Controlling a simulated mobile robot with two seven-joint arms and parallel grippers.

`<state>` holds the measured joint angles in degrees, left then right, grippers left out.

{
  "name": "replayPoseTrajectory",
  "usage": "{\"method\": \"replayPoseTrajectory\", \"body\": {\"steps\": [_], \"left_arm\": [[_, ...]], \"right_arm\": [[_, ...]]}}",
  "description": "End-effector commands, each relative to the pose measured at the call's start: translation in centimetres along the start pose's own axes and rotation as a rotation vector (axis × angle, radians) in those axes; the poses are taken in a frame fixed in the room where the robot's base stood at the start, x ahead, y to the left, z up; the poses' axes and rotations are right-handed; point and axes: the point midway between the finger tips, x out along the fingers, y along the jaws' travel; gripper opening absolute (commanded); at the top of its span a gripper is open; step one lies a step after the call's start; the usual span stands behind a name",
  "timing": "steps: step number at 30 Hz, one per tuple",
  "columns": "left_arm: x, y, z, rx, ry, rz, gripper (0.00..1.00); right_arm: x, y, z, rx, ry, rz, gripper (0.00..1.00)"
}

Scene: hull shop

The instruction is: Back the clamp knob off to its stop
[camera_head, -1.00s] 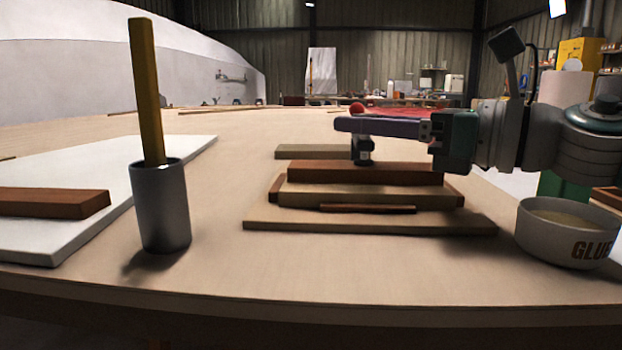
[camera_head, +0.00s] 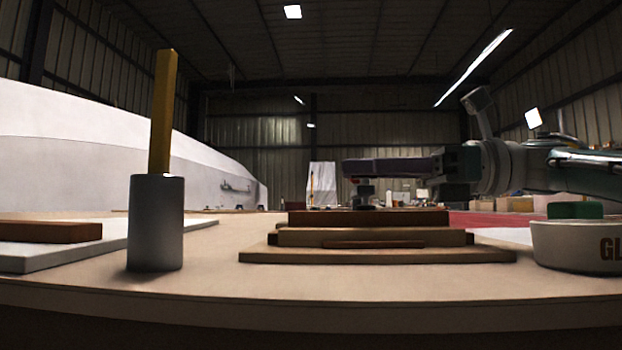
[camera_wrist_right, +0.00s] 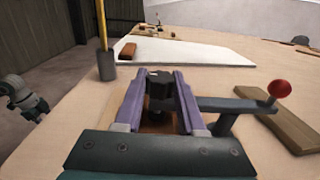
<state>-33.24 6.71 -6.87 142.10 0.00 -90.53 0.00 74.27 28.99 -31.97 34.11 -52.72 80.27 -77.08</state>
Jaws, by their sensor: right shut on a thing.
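My right gripper (camera_head: 350,167) comes in from the right and is shut on the dark clamp knob. In the right wrist view the knob (camera_wrist_right: 160,86) sits between the two purple fingers. In the head view the fingers cover most of it, and a dark part of the clamp (camera_head: 364,191) shows below them. A dark bar (camera_wrist_right: 238,104) with a red ball (camera_wrist_right: 280,88) at its end lies just right of the fingers in the wrist view. Brown and tan boards (camera_head: 368,220) are stacked below the gripper. My left gripper is not in view.
A grey cup (camera_head: 156,225) holding a yellow stick (camera_head: 163,110) stands left of the boards. A white board (camera_head: 118,246) with a brown block (camera_head: 48,232) lies at left. A glue bowl (camera_head: 575,248) stands at right. Bare tabletop lies between cup and boards.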

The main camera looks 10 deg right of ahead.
Motion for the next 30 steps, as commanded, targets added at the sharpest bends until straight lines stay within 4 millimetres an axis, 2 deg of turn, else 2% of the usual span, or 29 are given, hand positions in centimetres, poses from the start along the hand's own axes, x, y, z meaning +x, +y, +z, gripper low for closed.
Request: {"method": "replayPoseTrajectory", "body": {"steps": [1, 17, 18, 25, 30], "left_arm": [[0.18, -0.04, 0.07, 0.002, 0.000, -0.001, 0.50], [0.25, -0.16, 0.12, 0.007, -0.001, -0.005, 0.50], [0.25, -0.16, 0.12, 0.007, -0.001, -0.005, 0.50], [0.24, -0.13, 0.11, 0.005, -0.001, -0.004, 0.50], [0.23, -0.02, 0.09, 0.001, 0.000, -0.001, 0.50]], "right_arm": [[-0.06, -0.16, -0.54, 0.006, 0.010, -0.003, 0.00], [-0.06, 0.03, -0.44, 0.007, 0.006, 0.014, 0.00], [-0.06, 0.03, -0.43, 0.007, 0.006, 0.014, 0.41], [-0.05, 0.08, -0.23, 0.004, 0.002, 0.016, 0.67], [-0.04, 0.10, -0.15, 0.003, 0.001, 0.017, 0.69]]}}
